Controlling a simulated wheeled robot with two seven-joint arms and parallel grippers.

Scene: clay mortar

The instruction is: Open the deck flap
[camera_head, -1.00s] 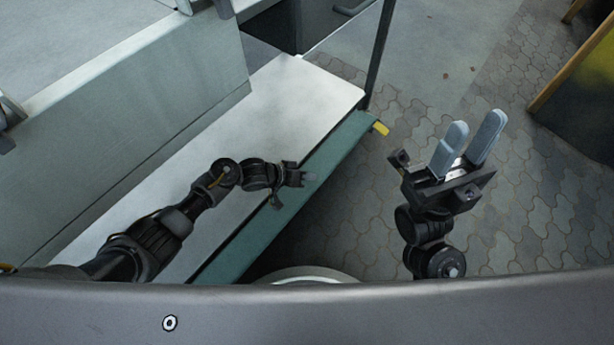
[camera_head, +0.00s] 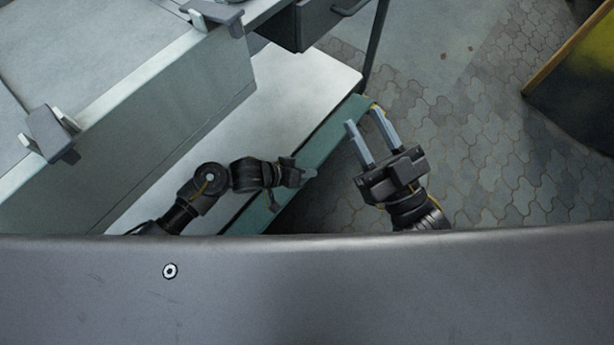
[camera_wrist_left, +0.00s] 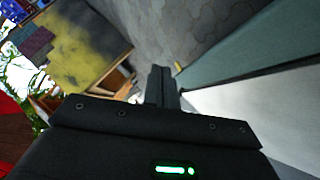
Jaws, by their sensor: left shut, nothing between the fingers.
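A pale flat deck panel (camera_head: 285,85) runs diagonally, with a green strip (camera_head: 325,135) along its floor-side edge; I cannot tell which of these is the flap. Both also show in the left wrist view, the pale panel (camera_wrist_left: 265,110) below the green strip (camera_wrist_left: 250,50). A small yellow tab (camera_wrist_left: 178,67) sits at the strip's far end. My left gripper (camera_head: 309,174) is shut and empty, over or beside the green strip; contact cannot be told. Its closed fingers (camera_wrist_left: 162,84) point toward the tab. My right gripper (camera_head: 363,116) is open, fingertips near the strip's far end.
A grey-green wall-like block (camera_head: 180,120) with bracket-like fittings (camera_head: 50,135) rises left of the panel. A dark drawer-like unit (camera_head: 310,22) and a thin dark post (camera_head: 375,45) stand at the far end. Paved floor (camera_head: 480,150) lies open to the right.

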